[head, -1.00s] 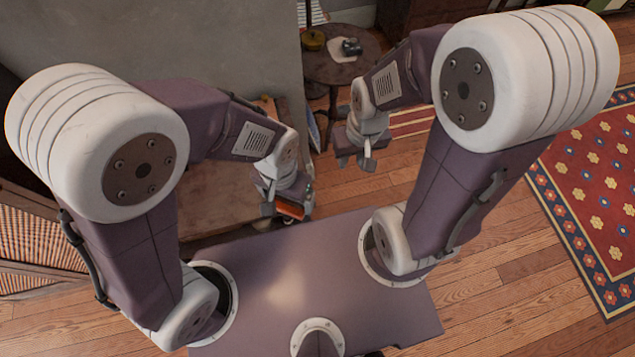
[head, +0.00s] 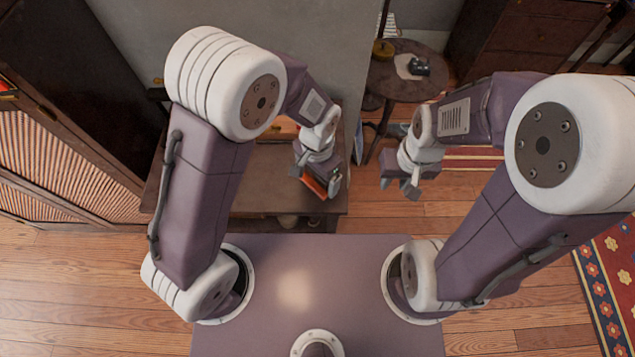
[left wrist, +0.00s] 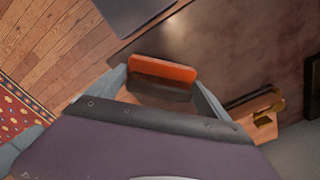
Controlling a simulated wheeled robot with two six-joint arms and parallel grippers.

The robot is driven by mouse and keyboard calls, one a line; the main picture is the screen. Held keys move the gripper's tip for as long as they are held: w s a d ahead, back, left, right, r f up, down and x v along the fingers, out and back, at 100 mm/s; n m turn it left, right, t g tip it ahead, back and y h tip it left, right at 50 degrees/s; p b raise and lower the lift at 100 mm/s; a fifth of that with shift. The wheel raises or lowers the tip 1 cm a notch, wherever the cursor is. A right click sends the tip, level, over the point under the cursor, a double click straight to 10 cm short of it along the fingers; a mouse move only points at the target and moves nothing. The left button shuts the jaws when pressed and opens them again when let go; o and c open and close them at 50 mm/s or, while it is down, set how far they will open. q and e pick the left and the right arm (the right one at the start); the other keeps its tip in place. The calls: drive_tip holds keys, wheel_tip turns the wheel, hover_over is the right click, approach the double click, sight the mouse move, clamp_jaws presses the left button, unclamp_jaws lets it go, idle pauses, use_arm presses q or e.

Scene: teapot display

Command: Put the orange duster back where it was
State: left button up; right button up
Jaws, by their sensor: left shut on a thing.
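The orange duster (head: 315,188) is between the fingers of my left gripper (head: 319,182), which is shut on it. In the left wrist view the duster (left wrist: 163,69) shows an orange upper part and a dark lower part between the two fingers (left wrist: 160,88). In the head view it appears over the front right part of a brown wooden table (head: 270,190); its exact height is unclear. My right gripper (head: 399,184) is empty, its fingers apart, over the floor right of the table.
A light wooden piece with a brass-coloured part (left wrist: 262,112) lies near the wall in the left wrist view. A round side table (head: 405,85) holds a dark object (head: 418,66). A slatted cabinet (head: 60,160) stands left. A patterned rug (head: 605,270) lies right.

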sight(317, 183)
use_arm(q)
drive_tip(key=shift+f, duration=0.25)
wheel_tip(317, 183, down, 3)
drive_tip(key=shift+b, duration=0.3)
drive_tip(key=shift+f, duration=0.3)
drive_tip(key=shift+f, duration=0.15)
drive_tip(key=o, duration=1.1)
drive_tip(key=shift+c, duration=0.2)
